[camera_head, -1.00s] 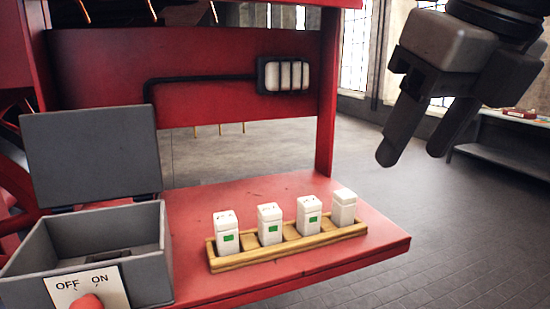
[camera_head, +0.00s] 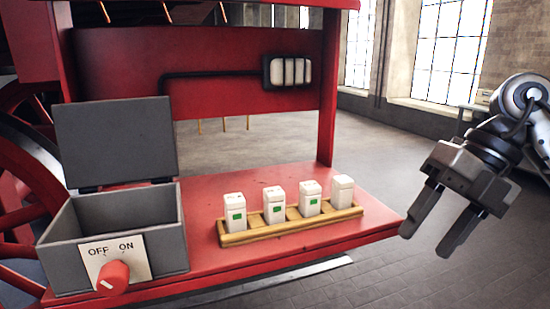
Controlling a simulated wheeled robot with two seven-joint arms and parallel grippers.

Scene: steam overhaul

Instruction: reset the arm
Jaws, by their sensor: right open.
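My right gripper (camera_head: 425,222) hangs at the right of the head view, fingers pointing down and to the left. Its two fingers are apart with nothing between them. It is beside the right end of the red shelf (camera_head: 375,222) and touches nothing that I can see. My right arm (camera_head: 520,105) comes in from the right edge. My left gripper is not in the view.
A wooden tray (camera_head: 235,240) on the shelf holds several white blocks, some with green marks. A grey box (camera_head: 160,242) with its lid (camera_head: 115,140) open stands at left, with a red OFF/ON knob (camera_head: 113,277) on its front. Open floor (camera_head: 360,285) lies at the right.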

